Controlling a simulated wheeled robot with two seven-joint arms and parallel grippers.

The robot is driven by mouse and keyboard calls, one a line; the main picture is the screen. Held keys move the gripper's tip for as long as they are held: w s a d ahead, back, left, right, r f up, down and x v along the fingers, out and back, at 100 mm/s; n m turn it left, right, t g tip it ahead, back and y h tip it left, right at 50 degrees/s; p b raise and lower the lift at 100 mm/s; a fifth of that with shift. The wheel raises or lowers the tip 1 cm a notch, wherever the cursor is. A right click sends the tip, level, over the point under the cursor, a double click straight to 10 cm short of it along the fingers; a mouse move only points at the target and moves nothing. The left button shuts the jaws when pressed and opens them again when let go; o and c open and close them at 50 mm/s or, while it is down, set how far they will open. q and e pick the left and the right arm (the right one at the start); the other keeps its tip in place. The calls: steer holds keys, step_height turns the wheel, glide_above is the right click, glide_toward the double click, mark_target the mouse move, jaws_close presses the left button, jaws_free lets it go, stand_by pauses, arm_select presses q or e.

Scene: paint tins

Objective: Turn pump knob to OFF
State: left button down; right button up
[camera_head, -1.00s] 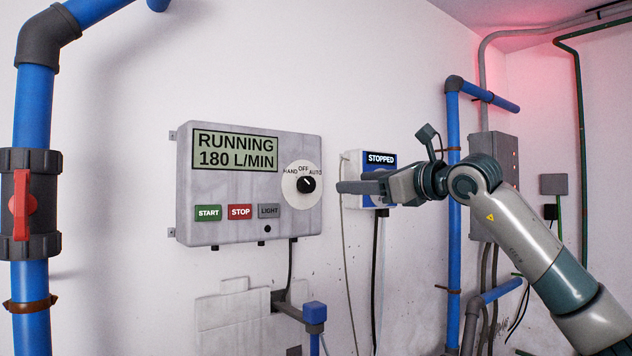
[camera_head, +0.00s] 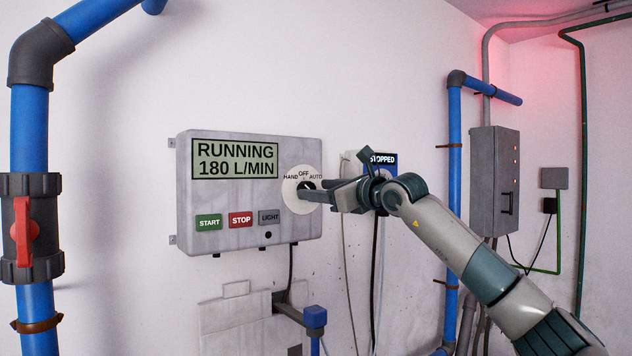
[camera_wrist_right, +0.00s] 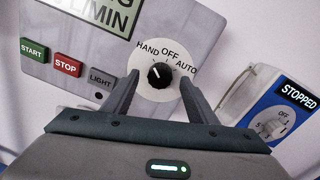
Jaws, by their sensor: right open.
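The pump knob is a black rotary knob (camera_wrist_right: 160,75) on a white dial (camera_head: 291,187) marked HAND, OFF and AUTO. It sits on the right side of a grey control box (camera_head: 232,240). In the right wrist view its white pointer mark leans up-left, toward HAND. The box's display (camera_head: 235,160) reads RUNNING 180 L/MIN. My right gripper (camera_head: 312,192) is open at the dial; in the wrist view its two fingers stand on either side of the knob, apparently apart from it. In the head view the gripper partly hides the knob. My left gripper is not in view.
Green START (camera_head: 208,221), red STOP (camera_head: 240,219) and grey LIGHT (camera_head: 269,216) buttons sit left of and below the dial. A second box labelled STOPPED (camera_wrist_right: 294,94), with its own dial, is close on the right. A blue pipe (camera_head: 455,200) stands further right.

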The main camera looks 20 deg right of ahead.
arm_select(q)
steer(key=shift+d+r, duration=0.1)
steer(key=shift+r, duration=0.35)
arm_select(e)
steer(key=shift+x, duration=0.75)
